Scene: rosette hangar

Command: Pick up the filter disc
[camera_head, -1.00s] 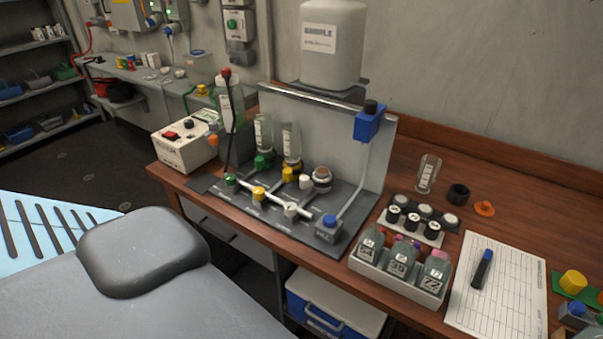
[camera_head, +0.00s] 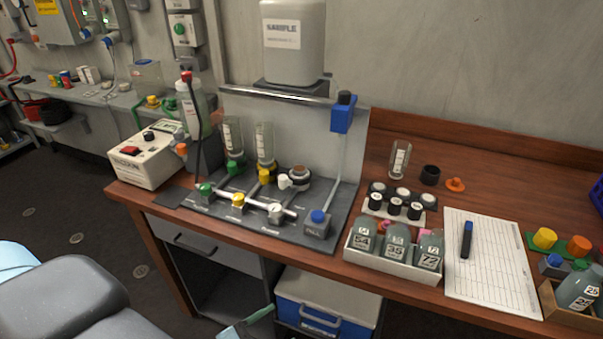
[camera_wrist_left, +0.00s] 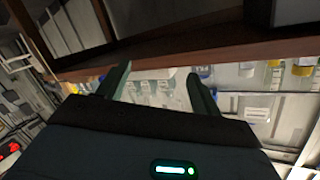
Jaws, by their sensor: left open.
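I cannot pick out a filter disc for sure. My right gripper is not in view.
The manifold carries clear funnels and coloured valves. Right of it on the wooden bench (camera_head: 400,285) stand dark-capped jars (camera_head: 395,209), a white bottle rack (camera_head: 392,266) and a sheet with a marker (camera_head: 467,239). A blue-and-white cooler (camera_head: 328,300) stands below the bench.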

